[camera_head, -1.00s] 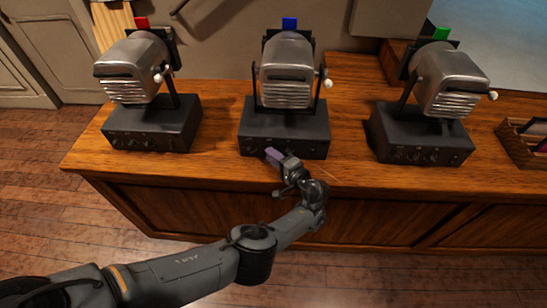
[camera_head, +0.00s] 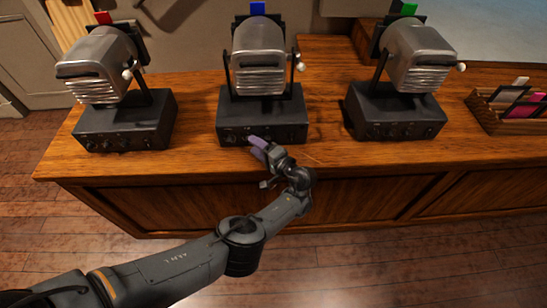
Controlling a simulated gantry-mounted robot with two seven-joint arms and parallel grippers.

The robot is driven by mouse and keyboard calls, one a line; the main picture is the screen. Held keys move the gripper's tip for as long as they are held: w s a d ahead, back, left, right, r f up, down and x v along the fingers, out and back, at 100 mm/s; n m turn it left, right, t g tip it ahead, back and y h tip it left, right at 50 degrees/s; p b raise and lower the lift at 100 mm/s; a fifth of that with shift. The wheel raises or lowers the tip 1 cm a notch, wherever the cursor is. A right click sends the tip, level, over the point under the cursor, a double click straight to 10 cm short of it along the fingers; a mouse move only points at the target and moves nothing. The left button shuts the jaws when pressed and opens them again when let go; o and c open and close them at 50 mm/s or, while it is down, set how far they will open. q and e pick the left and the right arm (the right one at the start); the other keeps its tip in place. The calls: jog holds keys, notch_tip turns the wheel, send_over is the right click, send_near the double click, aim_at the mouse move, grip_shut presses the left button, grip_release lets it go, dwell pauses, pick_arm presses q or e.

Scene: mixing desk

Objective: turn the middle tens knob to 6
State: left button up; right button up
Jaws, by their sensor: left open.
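Three grey lamps on dark boxes stand in a row on the wooden desk. The middle lamp (camera_head: 259,62) has a blue tab on top, and its dark base box (camera_head: 287,121) has small knobs along its front face. My left gripper (camera_head: 256,145) is open in front of this box, close to its lower front edge, left of centre. A knob (camera_head: 229,137) shows at the left of the box front. The tens knob and its digits are too small or hidden to read. My right gripper is not in view.
The left lamp (camera_head: 102,62) with a red tab and the right lamp (camera_head: 418,55) with a green tab stand on either side. A wooden card tray (camera_head: 488,122) is at the far right. The desk top (camera_head: 325,150) is clear between the boxes.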

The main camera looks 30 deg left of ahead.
pick_arm(q)
jog(key=p+v, duration=0.2)
jog(key=v, duration=0.6)
jog(key=shift+d, duration=0.45)
jog(key=shift+s+f, duration=0.1)
